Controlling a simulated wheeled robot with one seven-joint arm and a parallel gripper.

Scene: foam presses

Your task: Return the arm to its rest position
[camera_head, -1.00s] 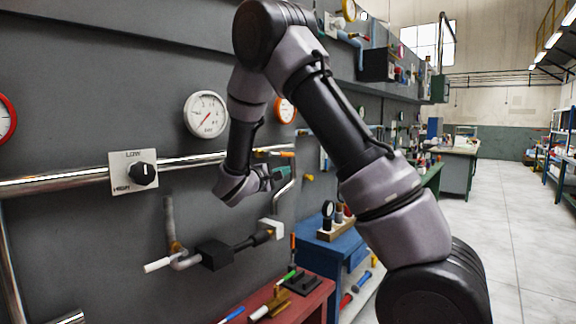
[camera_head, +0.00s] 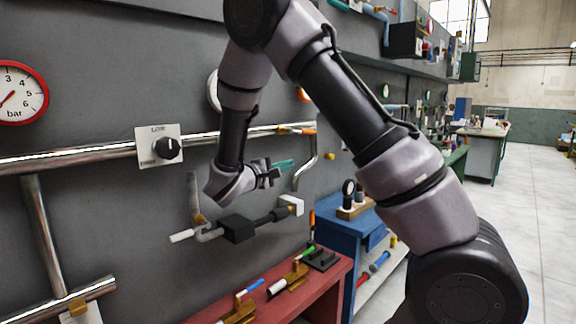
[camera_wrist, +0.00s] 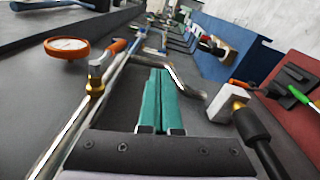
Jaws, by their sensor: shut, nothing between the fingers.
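My gripper (camera_head: 283,167) has teal fingers and is held in front of the grey wall panel, at the end of my folded arm. The fingers also show in the wrist view (camera_wrist: 154,100), lying side by side with no object between them. In the head view the gripper is above the black pipe fitting (camera_head: 238,228) and left of the bent metal pipe (camera_head: 303,172). My forearm covers part of the wall and most of a white gauge (camera_head: 213,90).
A red-rimmed gauge (camera_head: 18,92) and a LOW/HIGH knob (camera_head: 167,148) are on the wall at left. A chrome pipe (camera_head: 75,156) runs along it. A red bench (camera_head: 330,282) with valves and a blue cabinet (camera_head: 335,228) stand below. The floor (camera_head: 520,215) at right is clear.

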